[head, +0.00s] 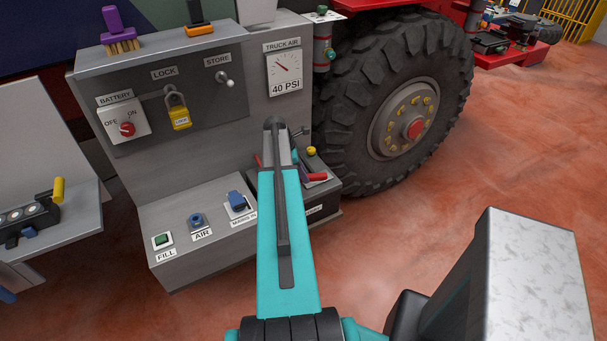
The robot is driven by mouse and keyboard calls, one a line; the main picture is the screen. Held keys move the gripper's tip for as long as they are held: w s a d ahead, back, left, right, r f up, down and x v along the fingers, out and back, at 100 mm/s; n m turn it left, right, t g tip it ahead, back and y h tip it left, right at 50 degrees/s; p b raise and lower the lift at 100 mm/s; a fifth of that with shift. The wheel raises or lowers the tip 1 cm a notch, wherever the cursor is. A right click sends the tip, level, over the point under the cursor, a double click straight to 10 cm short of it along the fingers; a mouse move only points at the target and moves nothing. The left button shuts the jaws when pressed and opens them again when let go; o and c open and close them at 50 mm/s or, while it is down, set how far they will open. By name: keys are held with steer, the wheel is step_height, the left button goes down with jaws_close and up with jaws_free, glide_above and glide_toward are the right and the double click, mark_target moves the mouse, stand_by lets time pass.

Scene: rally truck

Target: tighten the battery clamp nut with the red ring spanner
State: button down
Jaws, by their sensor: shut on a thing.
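My teal arm reaches up the middle of the head view, and its far end is over a dark box (325,195) that looks like the battery, at the foot of the grey panel. The arm hides my gripper and much of the box top. I cannot tell whether either is the red ring spanner. A yellow knob (311,151) stands at the box's back. The clamp nut cannot be made out.
The grey panel (235,120) carries a battery switch (127,129), a yellow padlock (180,118) and a pressure gauge (283,72). A big tyre (400,100) stands right of the box. A grey bench (75,230) is at left. Red floor is open at right.

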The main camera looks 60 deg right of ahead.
steer(key=shift+f+b, duration=0.35)
steer(key=shift+f, duration=0.65)
stand_by(0.5)
steer(key=c, duration=2.3)
jaws_free()
jaws_close()
steer(key=shift+s+a+m+g+y, duration=0.1)
steer(key=shift+s+a+m+y, duration=0.15)
steer(key=shift+a+m, duration=0.5)
steer(key=shift+s+a+m+g+y, duration=0.1)
steer(key=shift+s+a+m+y, duration=0.15)
steer(key=shift+a+m, duration=0.5)
steer(key=shift+s+a+m+g+y, duration=0.1)
steer(key=shift+s+a+m+y, duration=0.15)
steer(key=shift+a+m, duration=0.5)
stand_by(1.1)
